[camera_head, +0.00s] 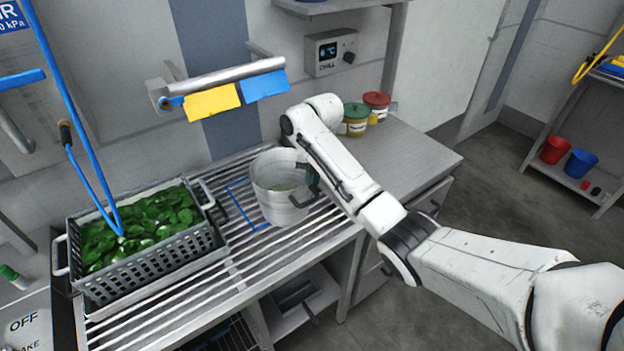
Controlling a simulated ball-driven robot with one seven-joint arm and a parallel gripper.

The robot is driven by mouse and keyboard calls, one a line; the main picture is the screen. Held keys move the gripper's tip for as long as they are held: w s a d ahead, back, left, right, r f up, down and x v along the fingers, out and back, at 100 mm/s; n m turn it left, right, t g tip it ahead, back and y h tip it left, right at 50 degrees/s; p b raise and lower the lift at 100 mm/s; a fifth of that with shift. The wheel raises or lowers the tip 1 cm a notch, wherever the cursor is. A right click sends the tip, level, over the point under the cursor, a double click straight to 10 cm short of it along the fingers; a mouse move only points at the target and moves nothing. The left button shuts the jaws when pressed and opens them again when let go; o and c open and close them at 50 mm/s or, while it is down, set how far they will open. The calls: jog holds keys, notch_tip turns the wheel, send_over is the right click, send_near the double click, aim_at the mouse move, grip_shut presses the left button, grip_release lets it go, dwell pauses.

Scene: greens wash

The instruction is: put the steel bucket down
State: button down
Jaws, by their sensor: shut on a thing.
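The steel bucket (277,192) is a pale metal pail at the middle of the picture, upright over the slatted steel rack. A blue outline (238,207) is marked on the rack at the bucket's left, and the bucket covers part of it. My gripper (309,177) is at the bucket's right side, shut on it near the rim. I cannot tell whether the bucket's base touches the slats.
A grey crate of green leaves (140,240) stands left on the rack (240,275). A blue hose (80,120) hangs into it. Yellow (212,101) and blue (264,87) cloths hang on a wall rail.

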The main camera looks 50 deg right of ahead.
jog(key=shift+w+f+p, duration=0.1)
jog(key=shift+f+p, duration=0.4)
jog(key=shift+f, duration=1.05)
jog(key=c, duration=1.3)
grip_release()
jog(key=shift+f, duration=0.1)
jog(key=shift+o, duration=0.2)
notch_tip(320, 180, up, 12)
jog(key=s, duration=0.1)
jog(key=shift+s+d, duration=0.15)
jog(key=shift+d, duration=0.3)
